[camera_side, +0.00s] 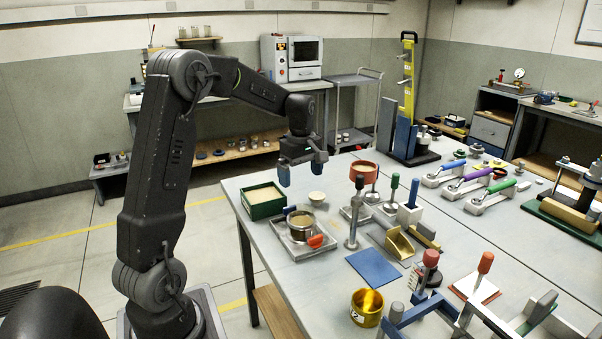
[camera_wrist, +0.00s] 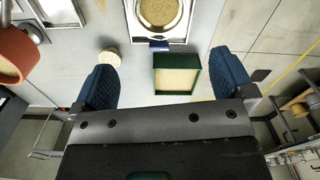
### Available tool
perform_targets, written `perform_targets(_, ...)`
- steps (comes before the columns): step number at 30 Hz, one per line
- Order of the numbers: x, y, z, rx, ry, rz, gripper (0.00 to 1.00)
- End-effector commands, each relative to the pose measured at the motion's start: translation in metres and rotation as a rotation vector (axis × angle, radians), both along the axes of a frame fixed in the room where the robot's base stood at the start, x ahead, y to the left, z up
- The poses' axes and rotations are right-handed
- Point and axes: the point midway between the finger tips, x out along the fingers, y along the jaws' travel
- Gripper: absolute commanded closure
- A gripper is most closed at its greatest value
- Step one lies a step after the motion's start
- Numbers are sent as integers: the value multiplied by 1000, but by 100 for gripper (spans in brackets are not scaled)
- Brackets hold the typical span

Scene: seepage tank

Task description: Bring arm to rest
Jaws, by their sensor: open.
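My gripper (camera_side: 303,171) is open and empty, with its blue fingers spread apart, above the far left end of the work table (camera_side: 328,271). In the wrist view the two blue fingers of my gripper (camera_wrist: 162,82) stand wide apart with nothing held between them. Below and around it are a green box (camera_side: 264,204) with pale material inside, a small pale bowl (camera_side: 317,197), and a metal tray (camera_side: 286,246) holding a round container of grainy material (camera_side: 300,228). The wrist view also shows the green box (camera_wrist: 155,78) and the pale bowl (camera_wrist: 109,60).
An orange-brown pot (camera_side: 364,169) stands right of my gripper. A blue mat (camera_side: 373,268), a brass cup (camera_side: 367,308) and several handled tools crowd the table to the right. A grey cart (camera_side: 355,85) and a back bench stand behind. Floor left of the table is open.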

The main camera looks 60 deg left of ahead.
Motion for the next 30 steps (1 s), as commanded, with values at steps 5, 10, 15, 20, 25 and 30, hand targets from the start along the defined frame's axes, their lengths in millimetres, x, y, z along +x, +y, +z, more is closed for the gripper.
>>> perform_targets(5, 0, 0, 1, 0, -1, 0, 0)
perform_targets(10, 0, -2, 3, 3, -4, -11, 0)
perform_targets(15, -6, -40, 26, 36, -48, -190, 0)
perform_targets(20, -31, -110, 60, 104, -126, -552, 0)
perform_targets(25, -75, -177, 80, 195, -209, -961, 0)
perform_targets(30, -125, -227, 82, 301, -285, -1346, 0)
